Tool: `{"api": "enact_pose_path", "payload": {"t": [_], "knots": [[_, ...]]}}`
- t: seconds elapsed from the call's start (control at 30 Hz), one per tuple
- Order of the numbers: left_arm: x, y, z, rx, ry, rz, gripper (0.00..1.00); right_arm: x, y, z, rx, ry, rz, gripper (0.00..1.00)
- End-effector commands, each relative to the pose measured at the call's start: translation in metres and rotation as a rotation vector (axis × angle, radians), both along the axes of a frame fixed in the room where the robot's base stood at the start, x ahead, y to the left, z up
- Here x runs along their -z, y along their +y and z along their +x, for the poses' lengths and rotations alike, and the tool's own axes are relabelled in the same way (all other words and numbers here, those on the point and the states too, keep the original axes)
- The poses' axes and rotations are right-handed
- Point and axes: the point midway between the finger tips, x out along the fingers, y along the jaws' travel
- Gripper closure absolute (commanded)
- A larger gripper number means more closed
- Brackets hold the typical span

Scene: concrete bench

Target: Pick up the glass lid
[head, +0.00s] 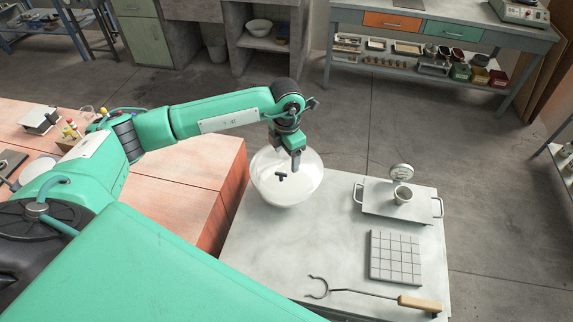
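A round, pale, partly see-through piece that looks like the glass lid (270,188) is at the back left of the grey bench. A small dark T-shaped knob (281,177) shows near its middle. I cannot tell whether it lies directly on the bench or on a bowl. My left gripper (296,163) points down over it, just behind and right of the knob. The fingers look close together, but their gap is not clear. I see nothing held between them. My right gripper is not in view.
The bench's middle is clear. A reddish bench (200,180) adjoins at left.

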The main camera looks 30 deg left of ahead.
Motion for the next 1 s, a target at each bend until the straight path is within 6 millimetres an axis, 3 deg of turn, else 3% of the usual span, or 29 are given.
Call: {"api": "enact_pose_path", "payload": {"t": [0.03,0.3,0.33,0.77,1.0], "knots": [[0.001,0.0,0.0,0.0,0.001,0.001,0.45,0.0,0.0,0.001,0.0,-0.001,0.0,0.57],[0.003,0.0,-0.001,0.0,0.005,0.002,0.98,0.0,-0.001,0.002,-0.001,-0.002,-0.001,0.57],[0.003,0.0,-0.002,0.0,0.006,0.002,1.0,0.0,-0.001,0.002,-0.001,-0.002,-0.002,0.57],[0.004,0.0,-0.003,0.0,0.01,0.003,1.0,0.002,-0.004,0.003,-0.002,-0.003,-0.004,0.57],[-0.019,0.001,-0.001,-0.001,0.004,0.003,1.0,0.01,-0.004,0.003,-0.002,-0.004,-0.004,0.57]]}}
